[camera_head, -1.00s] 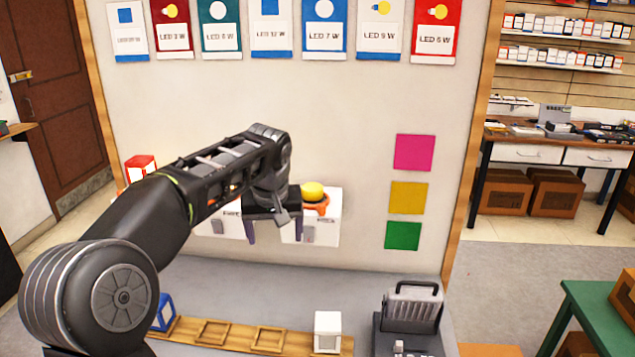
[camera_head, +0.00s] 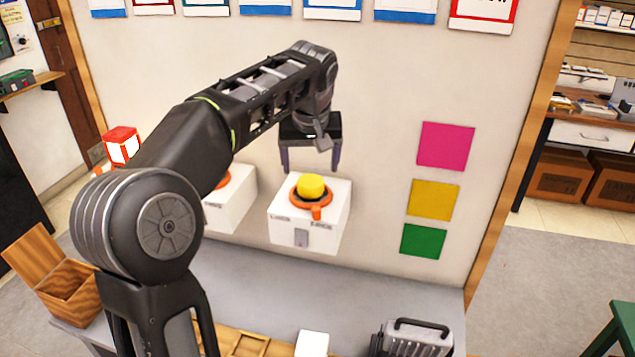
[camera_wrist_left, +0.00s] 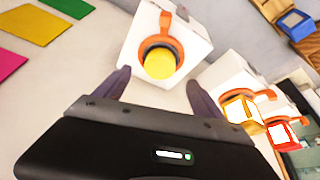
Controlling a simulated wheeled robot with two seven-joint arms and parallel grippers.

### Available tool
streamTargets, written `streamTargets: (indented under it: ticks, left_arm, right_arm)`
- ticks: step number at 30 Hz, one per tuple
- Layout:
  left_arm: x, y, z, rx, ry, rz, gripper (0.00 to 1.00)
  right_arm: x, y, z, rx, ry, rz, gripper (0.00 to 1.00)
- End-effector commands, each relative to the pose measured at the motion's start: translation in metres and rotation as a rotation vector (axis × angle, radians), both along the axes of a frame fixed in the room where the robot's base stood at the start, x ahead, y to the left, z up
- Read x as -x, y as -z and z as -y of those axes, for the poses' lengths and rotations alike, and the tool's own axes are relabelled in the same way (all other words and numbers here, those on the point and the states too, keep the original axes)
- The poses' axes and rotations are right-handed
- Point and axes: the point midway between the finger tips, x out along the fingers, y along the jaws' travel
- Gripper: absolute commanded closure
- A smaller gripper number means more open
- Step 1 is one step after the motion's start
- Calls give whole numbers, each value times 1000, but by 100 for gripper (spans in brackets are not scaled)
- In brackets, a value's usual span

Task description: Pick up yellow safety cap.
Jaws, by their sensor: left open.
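The yellow safety cap (camera_head: 311,186) is round and sits in an orange ring (camera_head: 316,210) on a white box (camera_head: 325,232) against the wall panel. In the left wrist view the cap (camera_wrist_left: 160,63) shows just beyond my fingertips, roughly centred between them. My left gripper (camera_head: 311,165) is open and empty, its two purple-grey fingers spread; in the left wrist view the gripper (camera_wrist_left: 159,90) has nothing between its fingers. In the head view it appears just above and behind the cap; contact is not visible. My right gripper is not in view.
Another white box (camera_head: 230,203) with an orange ring stands to the left, partly behind my left arm. A red-framed cube (camera_head: 122,147) is farther left. Pink, yellow and green squares (camera_head: 445,146) are on the wall at right.

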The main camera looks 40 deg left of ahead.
Motion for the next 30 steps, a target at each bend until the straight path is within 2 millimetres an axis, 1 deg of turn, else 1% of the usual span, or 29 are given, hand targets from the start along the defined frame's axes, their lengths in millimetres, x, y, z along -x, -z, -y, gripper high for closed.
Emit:
streamTargets:
  ticks: [5,13,22,26,30]
  left_arm:
    - [0,1,0,0,0,0,21]
    - [-8,22,-6,0,0,-1,21]
    - [-8,25,-6,0,0,0,21]
    - [-12,31,-9,0,0,-4,21]
    - [-19,47,-15,1,-1,-6,21]
  right_arm:
    - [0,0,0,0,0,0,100]
    - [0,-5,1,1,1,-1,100]
    - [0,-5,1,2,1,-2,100]
    - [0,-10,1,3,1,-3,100]
    - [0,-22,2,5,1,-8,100]
